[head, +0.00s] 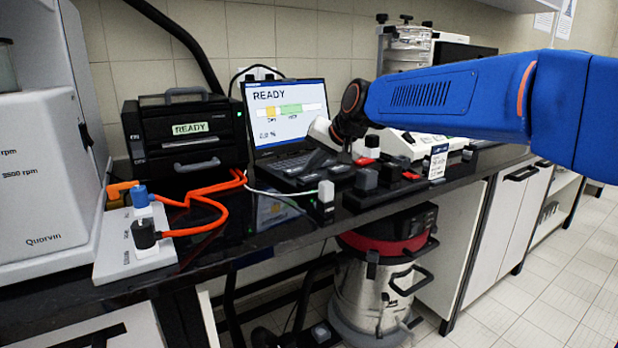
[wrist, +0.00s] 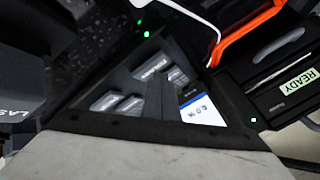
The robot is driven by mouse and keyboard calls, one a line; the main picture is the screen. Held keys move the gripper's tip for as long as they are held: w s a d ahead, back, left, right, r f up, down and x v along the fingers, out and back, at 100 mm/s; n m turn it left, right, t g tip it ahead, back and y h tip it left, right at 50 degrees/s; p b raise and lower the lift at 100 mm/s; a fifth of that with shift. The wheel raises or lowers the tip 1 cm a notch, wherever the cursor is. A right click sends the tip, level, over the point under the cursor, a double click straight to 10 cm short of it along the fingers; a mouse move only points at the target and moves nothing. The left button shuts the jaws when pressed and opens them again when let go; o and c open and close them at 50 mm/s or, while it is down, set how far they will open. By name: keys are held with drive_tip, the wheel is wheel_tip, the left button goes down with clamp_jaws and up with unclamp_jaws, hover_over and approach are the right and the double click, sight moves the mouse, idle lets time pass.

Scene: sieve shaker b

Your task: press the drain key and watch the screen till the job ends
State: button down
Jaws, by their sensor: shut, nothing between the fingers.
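The laptop-like console's screen (head: 286,112) faces me in the head view, showing READY, a bar with orange and green parts, and a small percent figure. Part of the screen (wrist: 205,110) also shows in the wrist view. Large grey keys (wrist: 103,101) lie on the console's dark deck in the wrist view; their labels are too small to read, so I cannot tell which is the drain key. My gripper (head: 320,150) is shut and empty, pointing down over the deck. Its dark fingers (wrist: 160,98) cover part of the keys; contact cannot be told.
A black box (head: 185,130) with its own READY display stands left of the console. Orange cables (head: 205,200) and a white plug strip (head: 135,240) lie at left. Small blocks (head: 366,180) stand right of the console. A steel vacuum (head: 372,290) is below the bench.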

sight(312, 178)
drive_tip(key=shift+f, duration=0.45)
idle(0.4)
drive_tip(key=shift+r, duration=0.9)
drive_tip(key=shift+r, duration=2.5)
